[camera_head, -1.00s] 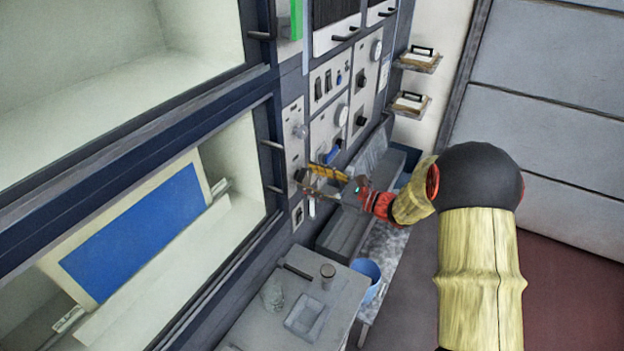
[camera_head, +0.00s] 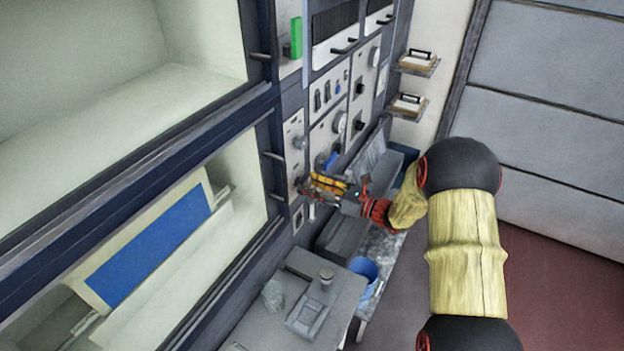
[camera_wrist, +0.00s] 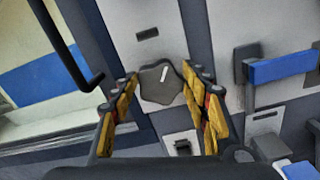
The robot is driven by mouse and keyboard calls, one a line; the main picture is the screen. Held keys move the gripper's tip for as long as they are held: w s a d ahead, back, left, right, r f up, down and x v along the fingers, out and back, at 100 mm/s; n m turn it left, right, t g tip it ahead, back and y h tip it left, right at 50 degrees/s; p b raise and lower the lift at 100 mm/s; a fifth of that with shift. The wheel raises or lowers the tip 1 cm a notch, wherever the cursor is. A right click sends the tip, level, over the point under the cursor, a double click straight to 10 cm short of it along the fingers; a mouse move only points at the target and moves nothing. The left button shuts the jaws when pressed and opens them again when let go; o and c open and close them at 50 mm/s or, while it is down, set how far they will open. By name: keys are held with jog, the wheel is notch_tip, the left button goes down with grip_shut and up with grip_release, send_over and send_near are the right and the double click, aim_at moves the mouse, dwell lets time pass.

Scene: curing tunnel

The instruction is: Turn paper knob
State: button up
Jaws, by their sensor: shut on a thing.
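The knob (camera_wrist: 159,84) is dark grey and lobed, with a white pointer mark leaning slightly right of upright, on a light panel in the wrist view. My gripper (camera_wrist: 161,77) has one yellow-and-black finger on each side of it, shut on the knob. In the head view my gripper (camera_head: 305,188) reaches the lower left part of the control panel, and its fingers hide the knob there.
A blue-handled lever (camera_wrist: 283,67) stands right of the knob. A dark bar handle (camera_wrist: 72,50) juts out at the left. Below my arm are a grey table (camera_head: 252,325) and a blue bucket (camera_head: 365,270). Open floor lies right.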

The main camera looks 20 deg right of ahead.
jog(key=m+p, duration=0.3)
jog(key=m, duration=0.1)
jog(key=shift+w+d+r+p, duration=0.1)
jog(key=shift+w+d+p, duration=0.05)
jog(key=shift+p, duration=0.2)
jog(key=shift+f+m+p, duration=0.2)
jog(key=shift+m+p, duration=0.85)
jog(key=shift+m, duration=0.65)
jog(key=o, duration=1.2)
jog(key=shift+c, duration=0.2)
jog(key=v, duration=1.2)
jog(key=shift+w, duration=0.1)
